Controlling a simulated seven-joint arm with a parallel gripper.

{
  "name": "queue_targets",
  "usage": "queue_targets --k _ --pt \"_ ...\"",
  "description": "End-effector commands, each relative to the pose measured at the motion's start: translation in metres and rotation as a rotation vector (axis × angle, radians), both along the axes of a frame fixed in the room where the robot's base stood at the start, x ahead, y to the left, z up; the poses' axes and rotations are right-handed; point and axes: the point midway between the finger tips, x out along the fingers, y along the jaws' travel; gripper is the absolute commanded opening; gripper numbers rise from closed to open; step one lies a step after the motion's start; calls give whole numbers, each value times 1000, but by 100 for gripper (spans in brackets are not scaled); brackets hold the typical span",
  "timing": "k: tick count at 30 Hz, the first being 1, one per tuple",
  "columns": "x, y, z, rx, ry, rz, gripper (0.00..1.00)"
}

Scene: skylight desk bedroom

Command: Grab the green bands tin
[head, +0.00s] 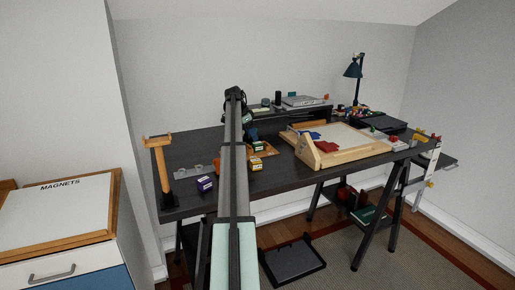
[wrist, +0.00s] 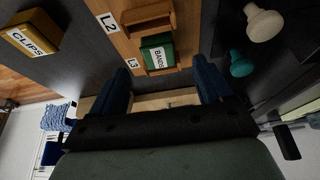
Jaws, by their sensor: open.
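The green bands tin (wrist: 157,53) sits in a slot of a wooden rack (wrist: 124,41) in the wrist view, its white BANDS label facing me. In the head view it shows small beside my arm (head: 257,146), partly in the rack (head: 271,149). My gripper (wrist: 161,72) is open, with its two dark blue fingers spread to either side of the tin's near side. Nothing is between the fingers except a view of the rack's edge and tin beyond. Whether the fingertips reach down alongside the tin, I cannot tell.
A yellow clips tin (wrist: 32,32) stands left of the rack; a purple tin (head: 205,184) is near the desk's front edge. A teal knob (wrist: 241,65) and a cream knob (wrist: 262,22) lie right of the rack. A wooden board (head: 345,145) occupies the desk's right.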

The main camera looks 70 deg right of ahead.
Motion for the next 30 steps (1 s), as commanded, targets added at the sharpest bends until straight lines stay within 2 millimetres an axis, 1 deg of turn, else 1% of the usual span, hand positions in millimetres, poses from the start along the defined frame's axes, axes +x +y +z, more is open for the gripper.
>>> queue_targets --k 1,3,11,17,21,24,29,30 --pt "-3 -2 -8 2 1 -1 79" --pt "-5 -4 -15 1 0 0 79" --pt "-10 -8 -26 0 0 0 79" --pt "-22 -16 -47 1 0 0 79" --pt "-25 -20 -62 0 0 1 79" --pt "-26 -21 -66 0 0 1 79" --pt "-26 -21 -65 0 0 1 79" --pt "-26 -21 -65 0 0 1 77"
